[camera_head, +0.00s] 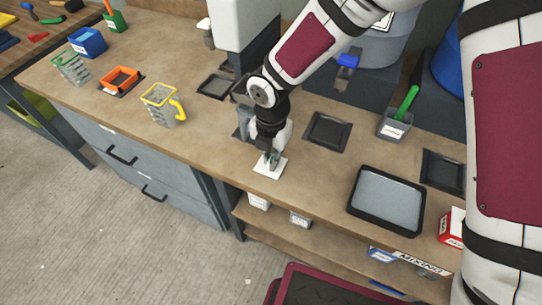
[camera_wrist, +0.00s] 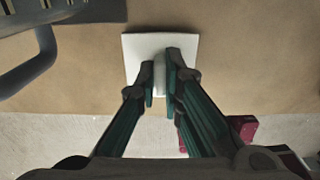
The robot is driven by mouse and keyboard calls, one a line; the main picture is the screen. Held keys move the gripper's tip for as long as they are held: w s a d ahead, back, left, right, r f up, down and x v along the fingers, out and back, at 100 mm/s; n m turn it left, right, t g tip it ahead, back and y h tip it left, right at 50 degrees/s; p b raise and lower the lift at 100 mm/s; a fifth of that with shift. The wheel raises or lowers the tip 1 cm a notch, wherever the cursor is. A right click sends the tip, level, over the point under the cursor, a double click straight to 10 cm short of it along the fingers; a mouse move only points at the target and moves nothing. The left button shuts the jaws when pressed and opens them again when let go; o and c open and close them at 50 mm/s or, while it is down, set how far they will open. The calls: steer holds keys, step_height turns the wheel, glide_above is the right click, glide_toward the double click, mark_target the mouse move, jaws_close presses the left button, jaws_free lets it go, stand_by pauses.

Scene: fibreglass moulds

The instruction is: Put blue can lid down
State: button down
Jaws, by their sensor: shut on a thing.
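My gripper (camera_head: 272,157) is at the front edge of the wooden worktop, pointing down. It is shut on the upright grip of a flat white square lid (camera_head: 262,171). In the wrist view the fingers (camera_wrist: 160,80) close on the white grip in the middle of the lid (camera_wrist: 135,48). The lid lies level at the worktop surface; whether it touches the wood or hovers just above cannot be told. No blue shows on it. A blue drum (camera_head: 449,70) stands at the back right, partly hidden by my arm.
A yellow-handled clear jug (camera_head: 161,104) stands left of my gripper. Black square trays (camera_head: 327,131) lie behind and right, with a larger grey-filled tray (camera_head: 387,201) at the right front. A grey pot (camera_head: 394,125) holds a green-handled tool. Bare worktop lies right of the lid.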

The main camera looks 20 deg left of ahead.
steer(key=shift+f, duration=0.2)
steer(key=c, duration=1.7)
jaws_free()
step_height(320, 180, up, 12)
steer(key=shift+r+b, duration=0.2)
steer(key=shift+b, duration=0.3)
